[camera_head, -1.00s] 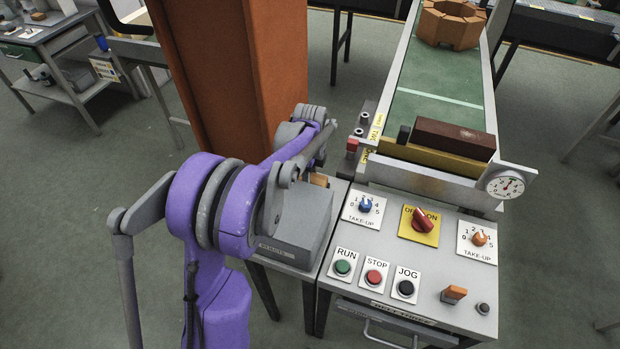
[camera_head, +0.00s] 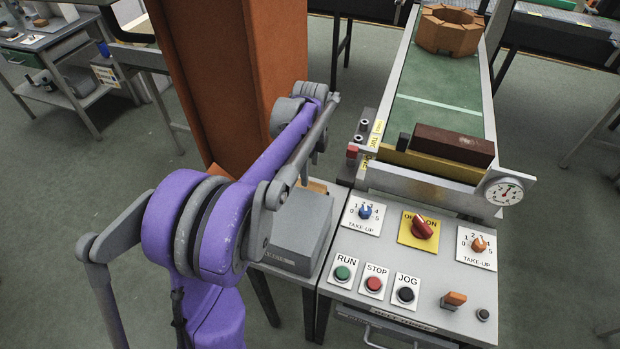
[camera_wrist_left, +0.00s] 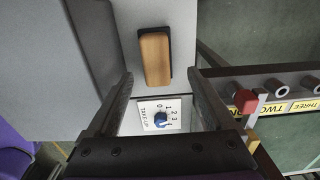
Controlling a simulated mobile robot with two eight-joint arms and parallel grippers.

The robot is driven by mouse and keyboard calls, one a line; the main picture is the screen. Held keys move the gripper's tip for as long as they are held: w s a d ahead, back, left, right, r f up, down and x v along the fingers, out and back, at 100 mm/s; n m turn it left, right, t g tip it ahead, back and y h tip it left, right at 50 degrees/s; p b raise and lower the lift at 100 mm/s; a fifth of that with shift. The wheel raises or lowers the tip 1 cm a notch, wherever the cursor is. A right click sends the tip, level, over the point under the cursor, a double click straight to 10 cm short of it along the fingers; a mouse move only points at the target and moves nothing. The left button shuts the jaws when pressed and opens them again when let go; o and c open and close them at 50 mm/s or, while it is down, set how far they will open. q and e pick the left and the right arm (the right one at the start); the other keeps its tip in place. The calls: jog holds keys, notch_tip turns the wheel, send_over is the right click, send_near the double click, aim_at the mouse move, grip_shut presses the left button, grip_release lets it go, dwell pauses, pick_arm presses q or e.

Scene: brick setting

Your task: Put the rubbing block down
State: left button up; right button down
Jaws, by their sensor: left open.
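The rubbing block, a wooden block on a dark base (camera_wrist_left: 155,58), lies on a narrow light grey surface in the left wrist view. In the head view only a small part of the block (camera_head: 318,186) shows beside the grey box, behind my left arm. My left gripper (camera_wrist_left: 162,80) is open, its two fingers spread wide apart with nothing between them. The block lies beyond the fingertips, roughly centred between them, and looks apart from both. My right gripper is in neither view.
A grey sloped box (camera_head: 300,235) stands left of the control panel (camera_head: 375,320) with its knobs and buttons. A conveyor (camera_head: 437,85) runs behind the panel, bearing a dark brown bar (camera_head: 452,145) and a brick ring (camera_head: 450,30). An orange-brown column (camera_head: 230,80) stands behind my arm.

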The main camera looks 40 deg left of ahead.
aim_at(310, 184)
pick_arm(q)
notch_tip(310, 184, up, 4)
dwell(0.8)
